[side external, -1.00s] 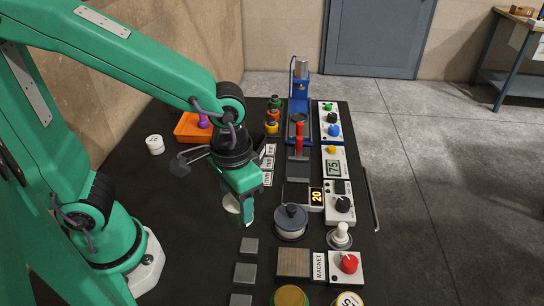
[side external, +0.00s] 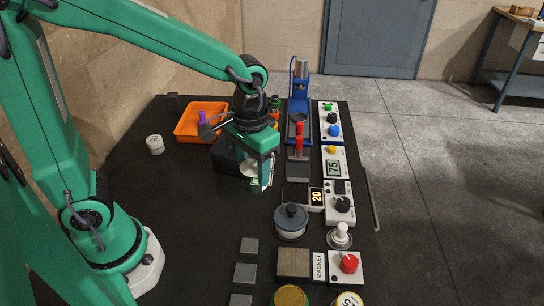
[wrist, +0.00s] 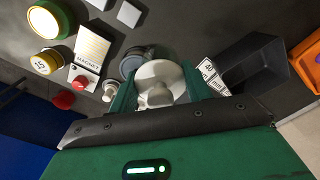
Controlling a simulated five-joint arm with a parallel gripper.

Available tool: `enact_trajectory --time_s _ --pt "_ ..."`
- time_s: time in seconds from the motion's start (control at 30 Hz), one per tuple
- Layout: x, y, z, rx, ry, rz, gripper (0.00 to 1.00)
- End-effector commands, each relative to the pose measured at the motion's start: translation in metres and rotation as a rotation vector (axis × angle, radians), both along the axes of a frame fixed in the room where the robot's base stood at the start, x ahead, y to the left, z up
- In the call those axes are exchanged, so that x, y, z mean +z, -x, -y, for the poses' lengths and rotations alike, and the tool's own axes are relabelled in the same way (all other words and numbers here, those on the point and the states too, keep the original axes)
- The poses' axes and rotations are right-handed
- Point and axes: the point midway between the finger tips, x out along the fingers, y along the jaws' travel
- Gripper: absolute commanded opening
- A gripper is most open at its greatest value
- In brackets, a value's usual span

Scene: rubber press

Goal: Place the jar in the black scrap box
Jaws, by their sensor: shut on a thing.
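The jar, pale with a white round top, is between the fingers of my gripper (side external: 258,178); it shows as a small pale patch (side external: 250,167) in the side view. In the wrist view the jar (wrist: 160,78) sits between the two green fingers, which are shut on it. The black scrap box (side external: 222,157) stands just left of and behind my gripper, partly hidden by it. In the wrist view the open black box (wrist: 255,65) lies to the right of the held jar, apart from it.
An orange tray (side external: 187,128) with a purple thing stands behind the black box. A white round container (side external: 155,144) is at left. A grey lidded pot (side external: 290,222), a red-knobbed magnet unit (side external: 347,267) and grey plates (side external: 246,272) are in front. The mat's left middle is clear.

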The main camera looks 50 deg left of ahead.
Motion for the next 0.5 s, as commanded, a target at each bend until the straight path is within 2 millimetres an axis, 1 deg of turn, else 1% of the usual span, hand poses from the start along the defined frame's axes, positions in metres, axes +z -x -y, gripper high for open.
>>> enact_trajectory --time_s 0.03,0.2,0.4,0.5 --pt "0.000 -0.010 -0.010 0.019 0.000 -0.001 0.08" --pt "0.001 -0.037 -0.040 0.061 0.000 0.000 0.08" --pt "0.001 -0.057 -0.071 0.096 0.000 0.001 0.08" --pt "0.001 -0.063 -0.081 0.107 0.000 0.000 0.09"
